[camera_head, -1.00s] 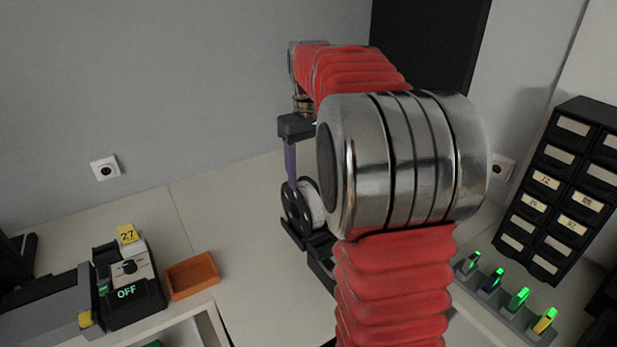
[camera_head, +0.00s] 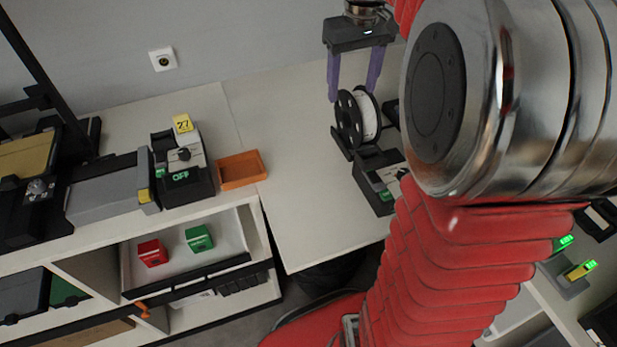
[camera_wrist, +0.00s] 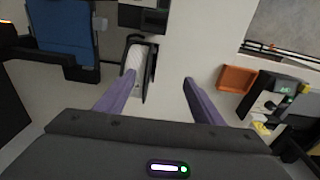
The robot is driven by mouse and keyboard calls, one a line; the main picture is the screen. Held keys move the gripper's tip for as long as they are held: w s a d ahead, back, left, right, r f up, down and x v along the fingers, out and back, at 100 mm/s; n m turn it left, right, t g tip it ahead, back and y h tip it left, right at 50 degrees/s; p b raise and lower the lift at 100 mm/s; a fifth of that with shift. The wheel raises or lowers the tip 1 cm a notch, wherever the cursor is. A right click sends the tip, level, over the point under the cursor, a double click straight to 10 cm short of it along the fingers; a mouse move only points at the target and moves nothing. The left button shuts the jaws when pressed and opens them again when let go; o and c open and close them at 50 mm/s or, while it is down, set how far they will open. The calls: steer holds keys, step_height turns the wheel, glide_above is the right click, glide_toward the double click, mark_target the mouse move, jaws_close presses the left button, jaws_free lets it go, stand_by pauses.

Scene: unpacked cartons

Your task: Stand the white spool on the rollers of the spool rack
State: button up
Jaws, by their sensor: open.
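The white spool (camera_head: 368,116) has black flanges and stands upright on its rims in the head view. It rests on the black spool rack (camera_head: 341,143), as far as I can see; the rollers are hidden. My gripper (camera_head: 352,95) is open, its two purple fingers pointing down just above and behind the spool. In the wrist view the spool (camera_wrist: 138,60) lies at the left finger of my gripper (camera_wrist: 158,80), which partly covers it. I cannot tell whether a finger touches the spool.
A device with a green-lit label (camera_head: 382,185) adjoins the rack at the front. An orange tray (camera_head: 242,170) and a device marked OFF (camera_head: 185,165) stand to the left. The table between tray and rack is clear. Red (camera_head: 152,252) and green (camera_head: 199,238) blocks sit on a shelf below.

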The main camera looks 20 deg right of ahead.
steer(key=s+a+f+t, duration=0.2)
steer(key=s+a, duration=0.6)
steer(key=a, duration=0.1)
steer(key=s+a+f+t, duration=0.2)
steer(key=s+a+f, duration=0.1)
steer(key=s+a, duration=0.6)
steer(key=shift+a+f+n+t, duration=0.15)
steer(key=shift+a+n+t, duration=0.05)
steer(key=shift+n+t, duration=0.1)
steer(key=shift+o, duration=0.4)
stand_by(0.3)
steer(key=w+d+r+g, duration=0.3)
steer(key=w+d+r, duration=0.3)
steer(key=w+d, duration=0.4)
steer(key=w+d+g, duration=0.1)
steer(key=w+d, duration=0.1)
steer(key=d, duration=0.2)
steer(key=w+d+f, duration=0.1)
steer(key=w+d, duration=0.2)
steer(key=d, duration=0.2)
steer(key=w+d+g, duration=0.1)
steer(key=w+d, duration=0.2)
steer(key=d, duration=0.2)
steer(key=shift+f+g, duration=0.2)
steer(key=shift+g, duration=0.1)
